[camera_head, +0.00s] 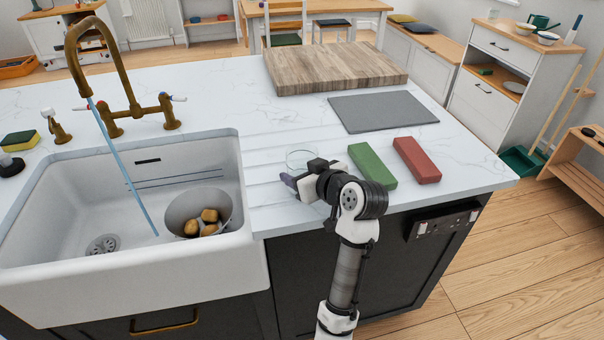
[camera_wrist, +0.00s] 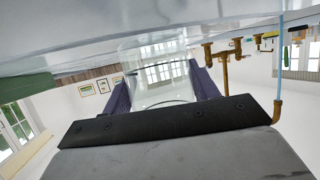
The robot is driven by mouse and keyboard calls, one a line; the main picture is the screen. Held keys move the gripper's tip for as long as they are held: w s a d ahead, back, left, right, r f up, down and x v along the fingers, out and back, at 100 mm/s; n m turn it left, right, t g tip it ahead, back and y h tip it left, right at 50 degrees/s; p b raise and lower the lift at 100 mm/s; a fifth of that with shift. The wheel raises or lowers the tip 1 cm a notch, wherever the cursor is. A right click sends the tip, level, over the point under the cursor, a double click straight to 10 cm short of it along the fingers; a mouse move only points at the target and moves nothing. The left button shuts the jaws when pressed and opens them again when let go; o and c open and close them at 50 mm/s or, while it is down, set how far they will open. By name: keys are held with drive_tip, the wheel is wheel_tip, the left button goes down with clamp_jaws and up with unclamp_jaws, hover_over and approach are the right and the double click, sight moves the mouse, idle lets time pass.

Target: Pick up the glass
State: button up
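The clear drinking glass (camera_head: 302,158) stands upright on the white worktop, right of the sink. My gripper (camera_head: 291,181) is low over the worktop at the glass's near side and partly covers its lower part. In the wrist view, which is upside down, the glass (camera_wrist: 158,72) shows between the two dark fingers of my gripper (camera_wrist: 161,92). The fingers are spread wide, one at each side of the glass. Contact between fingers and glass cannot be made out.
A green block (camera_head: 372,166) and a red block (camera_head: 416,160) lie close right of my gripper. A grey mat (camera_head: 383,112) and a wooden board (camera_head: 335,68) lie behind. The sink (camera_head: 60,225) with a brass tap (camera_head: 128,75) and a bowl (camera_head: 186,206) is left.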

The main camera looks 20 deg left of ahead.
drive_tip(key=c, duration=0.5)
drive_tip(key=shift+c, duration=0.3)
drive_tip(key=shift+r, duration=0.15)
